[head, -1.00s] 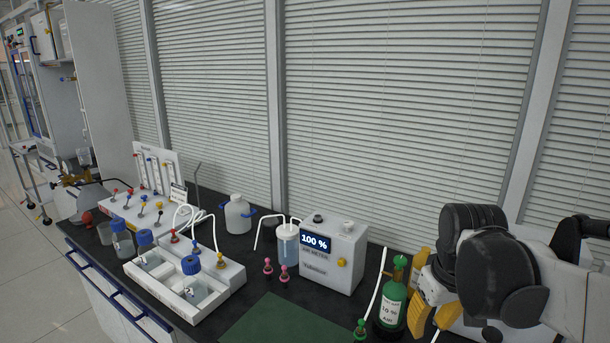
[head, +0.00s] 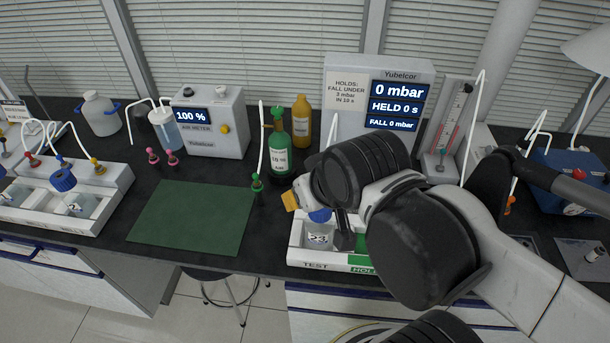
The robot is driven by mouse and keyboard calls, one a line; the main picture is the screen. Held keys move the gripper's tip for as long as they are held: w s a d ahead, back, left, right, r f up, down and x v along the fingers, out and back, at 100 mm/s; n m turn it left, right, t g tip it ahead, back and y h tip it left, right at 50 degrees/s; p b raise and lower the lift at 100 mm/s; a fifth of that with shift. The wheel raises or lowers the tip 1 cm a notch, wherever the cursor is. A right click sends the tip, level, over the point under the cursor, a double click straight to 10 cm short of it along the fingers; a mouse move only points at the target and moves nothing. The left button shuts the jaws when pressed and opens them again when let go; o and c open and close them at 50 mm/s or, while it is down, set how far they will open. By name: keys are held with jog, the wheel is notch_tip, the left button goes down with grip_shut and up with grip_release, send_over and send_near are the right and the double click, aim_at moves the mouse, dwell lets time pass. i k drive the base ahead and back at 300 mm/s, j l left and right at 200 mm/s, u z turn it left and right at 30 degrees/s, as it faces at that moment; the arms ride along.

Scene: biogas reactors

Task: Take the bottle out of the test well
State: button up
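The bottle (head: 317,236) stands in the test well of a white tray marked TEST (head: 300,258) at the bench's front edge. It is clear with a blue cap (head: 320,215) and a label on its front. My gripper (head: 318,209) is at the height of the cap, with a yellow finger pad to its upper left and dark parts to its right. My arm hides much of the gripper and the right part of the tray. I cannot tell whether the fingers touch the cap.
A display box (head: 400,100) reading 0 mbar stands behind the tray. A green bottle (head: 278,150) and a yellow bottle (head: 302,122) stand behind and left. The green mat (head: 192,217) is clear. A white two-well tray (head: 105,193) with blue-capped bottles is at left.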

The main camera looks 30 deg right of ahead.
aim_at(318, 236)
jog(key=k+j, duration=0.6)
jog(key=k, duration=0.2)
